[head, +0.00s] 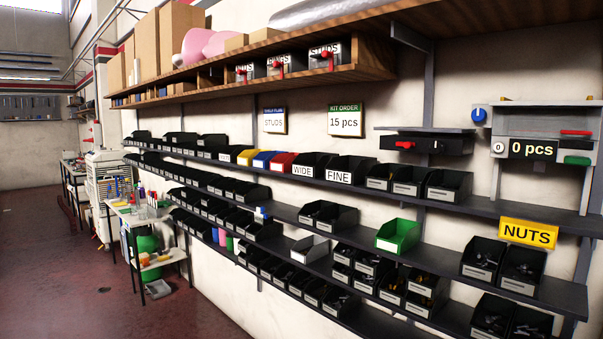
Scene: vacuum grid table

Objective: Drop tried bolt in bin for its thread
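A black bin labelled WIDE (303,171) and a black bin labelled FINE (339,177) stand side by side on a wall shelf near the middle of the head view. WIDE is on the left, FINE on the right. I cannot see what lies inside either bin. No separate bolt can be made out. Neither of my grippers nor my arms show in this view, so whether one holds a bolt is hidden.
Red, blue and yellow bins (281,162) stand left of WIDE, more black bins (449,187) right of FINE. A green bin (397,236) and a NUTS sign (528,234) are lower right. A counter reading 0 pcs (533,150) hangs at right. The floor (80,270) at left is open.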

